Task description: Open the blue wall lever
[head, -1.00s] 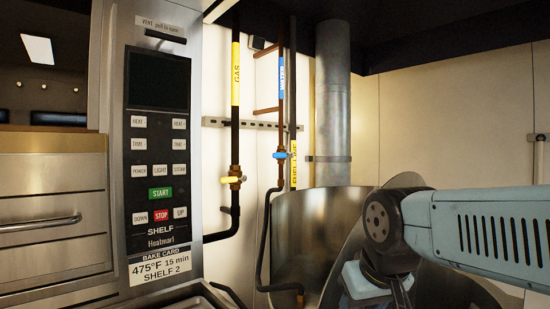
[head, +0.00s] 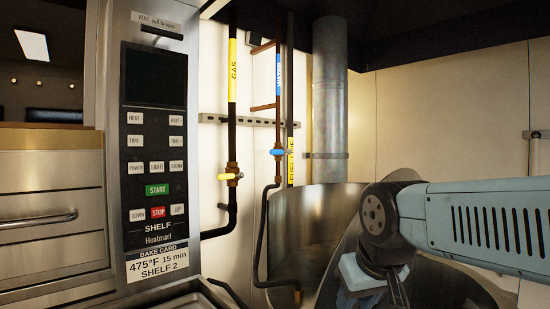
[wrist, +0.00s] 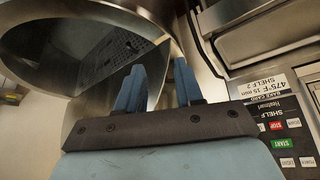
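The blue wall lever (head: 277,152) sits on the dark WATER pipe (head: 278,110) on the back wall, just right of centre. Its handle lies roughly level, across the pipe. My gripper (wrist: 158,84) shows in the wrist view with its two blue fingers apart and nothing between them. In the head view my arm comes in from the right and bends down, and the fingers are hidden. The gripper is well away from the lever, which does not show in the wrist view.
A yellow lever (head: 229,176) sits on the GAS pipe (head: 232,110) left of the blue one. The oven control panel (head: 155,150) stands at left. A big metal kettle (head: 300,235) stands below the pipes; its perforated inside (wrist: 100,50) shows in the wrist view. A grey duct (head: 329,100) rises behind.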

